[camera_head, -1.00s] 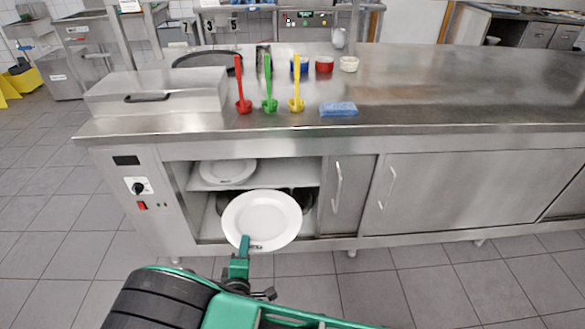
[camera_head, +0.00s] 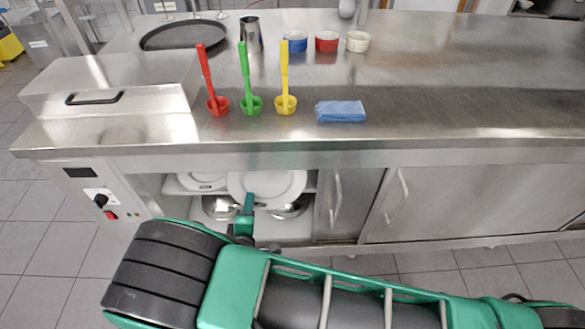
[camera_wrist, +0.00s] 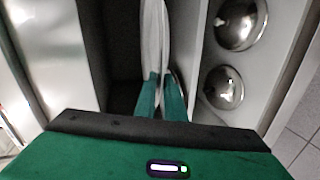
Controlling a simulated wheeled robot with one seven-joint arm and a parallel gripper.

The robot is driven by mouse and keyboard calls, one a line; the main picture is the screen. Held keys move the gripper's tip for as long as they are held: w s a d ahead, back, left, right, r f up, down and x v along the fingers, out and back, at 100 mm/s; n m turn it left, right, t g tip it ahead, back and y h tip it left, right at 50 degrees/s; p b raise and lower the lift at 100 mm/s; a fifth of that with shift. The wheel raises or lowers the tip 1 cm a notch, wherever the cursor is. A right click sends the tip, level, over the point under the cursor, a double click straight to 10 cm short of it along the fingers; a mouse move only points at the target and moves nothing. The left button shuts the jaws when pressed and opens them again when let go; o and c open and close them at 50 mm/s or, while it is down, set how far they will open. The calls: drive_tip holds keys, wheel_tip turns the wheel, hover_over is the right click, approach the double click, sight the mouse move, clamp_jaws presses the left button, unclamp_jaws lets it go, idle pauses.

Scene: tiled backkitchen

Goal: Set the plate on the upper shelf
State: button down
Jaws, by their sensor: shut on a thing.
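A white plate (camera_head: 267,184) is held by my gripper (camera_head: 249,203) at its near rim, inside the open cabinet bay under the counter. My gripper is shut on it; in the wrist view the plate (camera_wrist: 151,40) shows nearly edge-on between the green fingers (camera_wrist: 160,95). The upper shelf (camera_head: 178,187) carries another white plate (camera_head: 203,182) to the left of the held one. The held plate is at about the upper shelf's height; I cannot tell whether it touches the shelf. The counter edge hides the back of the bay.
The counter front (camera_head: 300,153) overhangs the bay. A closed door (camera_head: 345,205) bounds it at right.

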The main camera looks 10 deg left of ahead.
drive_tip(key=shift+w+f, duration=0.1)
drive_tip(key=shift+w, duration=0.55)
drive_tip(key=w+d+f, duration=0.4)
drive_tip(key=w+f, duration=0.6)
drive_tip(key=shift+d+f, duration=0.35)
drive_tip(key=c, duration=1.8)
unclamp_jaws()
drive_tip(key=shift+c, duration=0.2)
drive_tip(key=shift+s, duration=0.15)
